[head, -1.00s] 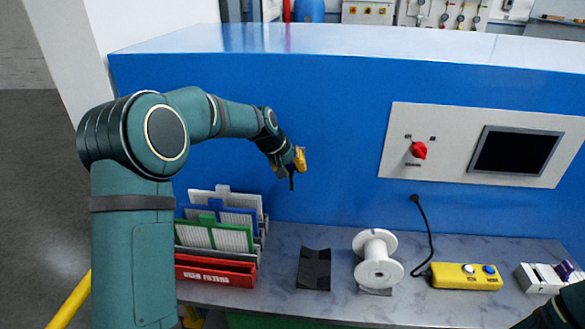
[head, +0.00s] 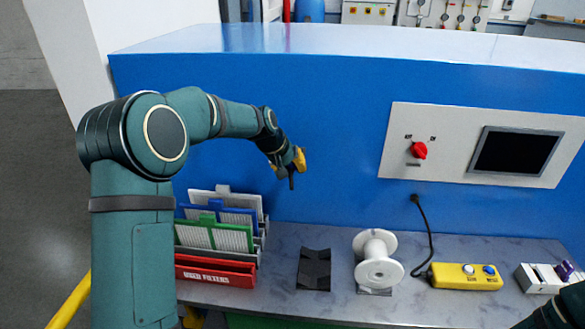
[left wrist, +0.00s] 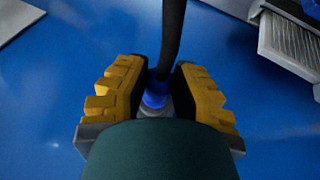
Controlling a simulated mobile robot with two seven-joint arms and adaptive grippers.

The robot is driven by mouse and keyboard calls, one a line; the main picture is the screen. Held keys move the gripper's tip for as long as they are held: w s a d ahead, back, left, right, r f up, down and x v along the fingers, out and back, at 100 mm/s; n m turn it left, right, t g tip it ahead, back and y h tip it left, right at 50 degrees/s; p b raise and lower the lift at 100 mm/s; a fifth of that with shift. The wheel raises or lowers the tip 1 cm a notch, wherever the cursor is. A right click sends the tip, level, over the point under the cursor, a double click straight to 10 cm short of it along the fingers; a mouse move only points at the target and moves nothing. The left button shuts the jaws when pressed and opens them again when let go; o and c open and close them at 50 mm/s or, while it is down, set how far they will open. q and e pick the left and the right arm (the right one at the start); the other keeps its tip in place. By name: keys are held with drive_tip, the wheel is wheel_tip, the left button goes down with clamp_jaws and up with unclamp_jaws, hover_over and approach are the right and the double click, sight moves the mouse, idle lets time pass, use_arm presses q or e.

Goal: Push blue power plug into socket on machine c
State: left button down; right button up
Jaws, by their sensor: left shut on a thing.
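My left gripper (head: 297,163) is in front of the blue machine front (head: 340,130), above and to the right of the filter rack. In the left wrist view, the yellow-padded fingers of my left gripper (left wrist: 158,95) are closed around the blue power plug (left wrist: 156,90), whose black cable (left wrist: 173,30) runs up out of the picture. The plug's front end and the socket are hidden behind the gripper and wrist, so I cannot tell whether they touch. My right arm shows only as a dark part at the lower right edge; its fingers are out of view.
On the grey bench are a filter rack with a red used filters bin (head: 215,271), a black holder (head: 314,269), a white spool (head: 378,260) and a yellow button box (head: 466,276). A panel with a red switch (head: 418,150) and dark screen (head: 515,151) is on the machine.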

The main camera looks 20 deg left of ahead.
use_arm(q)
drive_tip(key=shift+w+a+p, duration=0.15)
drive_tip(key=shift+w+p, duration=0.2)
drive_tip(key=shift+w, duration=0.25)
idle(0.4)
drive_tip(key=c, duration=0.8)
unclamp_jaws()
drive_tip(key=v, duration=1.2)
